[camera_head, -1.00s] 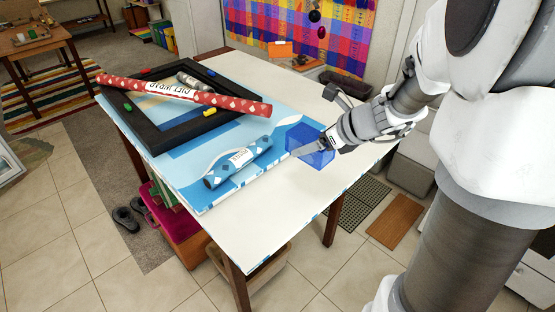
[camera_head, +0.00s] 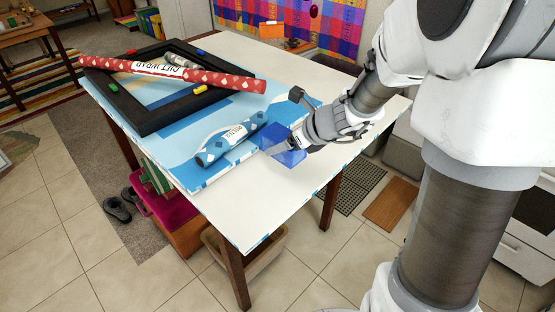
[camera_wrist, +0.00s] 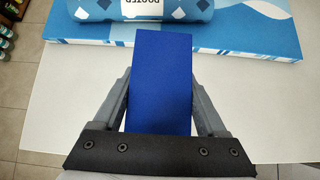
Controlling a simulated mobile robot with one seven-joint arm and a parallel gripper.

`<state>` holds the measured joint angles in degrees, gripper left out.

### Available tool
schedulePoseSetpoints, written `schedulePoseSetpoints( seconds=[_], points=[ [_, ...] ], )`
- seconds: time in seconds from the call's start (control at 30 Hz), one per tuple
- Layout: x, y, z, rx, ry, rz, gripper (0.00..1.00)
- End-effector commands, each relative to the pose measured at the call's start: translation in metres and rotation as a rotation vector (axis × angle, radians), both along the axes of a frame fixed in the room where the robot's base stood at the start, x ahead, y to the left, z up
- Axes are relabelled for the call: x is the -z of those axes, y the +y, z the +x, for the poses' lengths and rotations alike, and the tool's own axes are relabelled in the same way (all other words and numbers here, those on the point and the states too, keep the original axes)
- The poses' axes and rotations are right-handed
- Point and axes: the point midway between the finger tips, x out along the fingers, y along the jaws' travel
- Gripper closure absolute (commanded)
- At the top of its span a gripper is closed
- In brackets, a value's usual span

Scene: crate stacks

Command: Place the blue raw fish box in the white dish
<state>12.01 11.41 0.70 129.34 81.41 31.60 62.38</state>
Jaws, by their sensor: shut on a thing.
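The blue box (camera_head: 286,153) shows at the right end of the blue patterned roll in the head view and looks partly see-through there. In the wrist view the blue box (camera_wrist: 163,75) is a plain solid blue block. My gripper (camera_head: 273,150) is shut on it, with one grey finger on each side in the wrist view (camera_wrist: 163,95). The box is over the white table near the canvas edge; I cannot tell whether it touches the table. Its label is not visible. I see no white dish in either view.
The white table (camera_head: 262,205) is bare along its front and right. A blue and white canvas (camera_head: 185,150) carries the blue patterned roll (camera_head: 232,139). A black frame (camera_head: 150,120) lies behind, with a red gift-wrap roll (camera_head: 190,75) across it. An orange box (camera_head: 272,30) stands beyond.

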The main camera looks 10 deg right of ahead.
Motion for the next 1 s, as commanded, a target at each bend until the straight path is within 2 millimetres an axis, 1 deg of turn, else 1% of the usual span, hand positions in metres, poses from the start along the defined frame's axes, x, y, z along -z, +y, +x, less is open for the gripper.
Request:
schedulePoseSetpoints(
  seconds=[0.03,0.17,0.3,0.4,0.5,0.73,0.87,0.9,0.97,1.0],
  points=[
    [0.005,0.006,0.002,-0.002,0.0,0.001,0.98],
    [0.01,0.012,0.005,0.001,0.001,0.001,0.98],
    [0.032,0.012,0.005,0.002,0.002,0.001,0.98],
    [0.045,0.012,0.005,0.002,0.001,0.002,0.98],
    [0.048,0.012,0.005,0.001,-0.001,0.001,0.98],
    [0.047,0.012,0.005,0.001,-0.001,0.001,0.98],
    [0.052,0.012,0.005,0.001,-0.001,0.001,0.98],
    [0.051,0.012,0.005,0.001,-0.001,0.001,0.22],
    [0.05,0.012,0.005,0.001,-0.001,0.001,0.11],
    [0.051,0.012,0.005,0.001,-0.001,0.001,0.04]
  ],
)
